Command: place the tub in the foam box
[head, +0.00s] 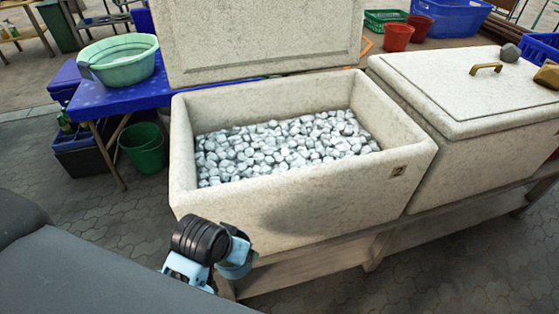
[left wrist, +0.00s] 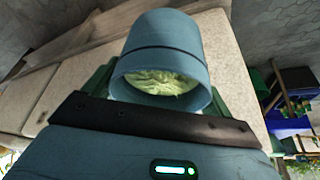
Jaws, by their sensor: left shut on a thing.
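The open foam box (head: 300,210) is pale and speckled, marked with a 2, and filled with whitish ice-like lumps (head: 280,147). Its lid (head: 265,35) stands raised at the back. My left gripper (head: 226,252) is shut on the tub, low in front of the box's near left corner and outside it. The blue tub (head: 237,268) is mostly hidden by my wrist in the head view. In the left wrist view the tub (left wrist: 160,48) sits between the fingers, with pale green leafy-looking contents (left wrist: 162,81) showing in its opening. My right gripper is not in view.
A closed foam box (head: 470,140) with a brass handle (head: 486,69) and a grey stone (head: 510,53) stands to the right. A blue table (head: 110,100) with a green basin (head: 118,60) is at left. A green bucket (head: 143,148) stands on the paving.

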